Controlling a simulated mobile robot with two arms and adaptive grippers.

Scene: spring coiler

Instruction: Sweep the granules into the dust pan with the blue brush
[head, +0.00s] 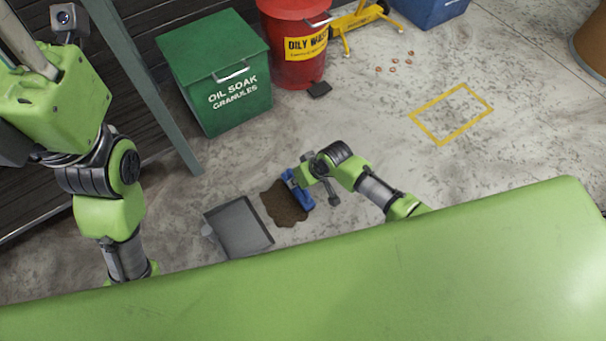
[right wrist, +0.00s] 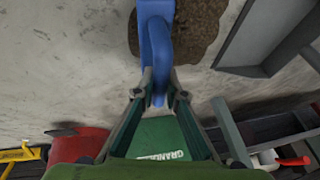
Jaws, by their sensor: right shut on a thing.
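The blue brush (head: 300,194) is at the right edge of a brown patch of granules (head: 281,206) on the floor. My right gripper (head: 304,174) is shut on the brush handle, which also shows between the fingers in the right wrist view (right wrist: 157,60). There the granules (right wrist: 203,25) lie beside the brush, partly hidden by it. The grey dust pan (head: 240,228) lies on the floor just left of the granules; its wall (right wrist: 262,32) shows in the right wrist view. My left gripper is out of view behind my green body.
A grey post (head: 150,90) rises at left. Several small copper-coloured pieces (head: 393,69) lie back right. Floor inside the yellow square (head: 452,114) is clear.

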